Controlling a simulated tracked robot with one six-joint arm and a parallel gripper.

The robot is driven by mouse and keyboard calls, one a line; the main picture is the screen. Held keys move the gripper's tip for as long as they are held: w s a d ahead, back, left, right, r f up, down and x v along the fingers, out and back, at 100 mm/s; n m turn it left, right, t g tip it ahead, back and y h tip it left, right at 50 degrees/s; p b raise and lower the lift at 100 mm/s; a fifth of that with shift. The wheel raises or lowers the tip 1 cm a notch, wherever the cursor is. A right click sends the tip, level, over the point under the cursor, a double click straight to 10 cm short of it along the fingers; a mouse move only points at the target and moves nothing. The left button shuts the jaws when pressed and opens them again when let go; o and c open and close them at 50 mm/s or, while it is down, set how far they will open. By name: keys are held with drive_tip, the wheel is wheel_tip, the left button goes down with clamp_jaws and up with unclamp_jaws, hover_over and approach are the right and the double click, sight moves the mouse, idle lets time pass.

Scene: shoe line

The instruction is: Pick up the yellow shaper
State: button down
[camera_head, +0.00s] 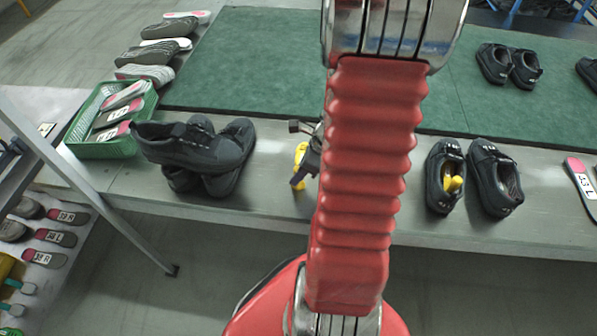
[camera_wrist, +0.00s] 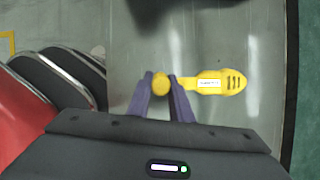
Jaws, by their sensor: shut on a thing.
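The yellow shaper (camera_wrist: 220,82) shows in the wrist view, with a rounded slotted end on the right and a round knob on the left. My gripper (camera_wrist: 163,84) is shut on it near the knob, with one purple finger on each side. In the head view the shaper (camera_head: 300,152) is at the grey bench, partly hidden by my gripper (camera_head: 301,176) and my red arm. I cannot tell whether the shaper touches the bench or is just above it.
Dark shoes (camera_head: 205,150) are stacked left of my gripper, beside a green basket (camera_head: 108,146) of insoles. To the right, one dark shoe (camera_head: 444,178) holds another yellow piece (camera_head: 453,184), with a second shoe (camera_head: 495,178) beside it. The green mat (camera_head: 250,60) behind is largely clear.

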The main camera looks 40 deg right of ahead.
wheel_tip(320, 180, up, 10)
drive_tip(key=shift+f, duration=0.1)
idle(0.4)
drive_tip(key=shift+s, duration=0.1)
idle(0.5)
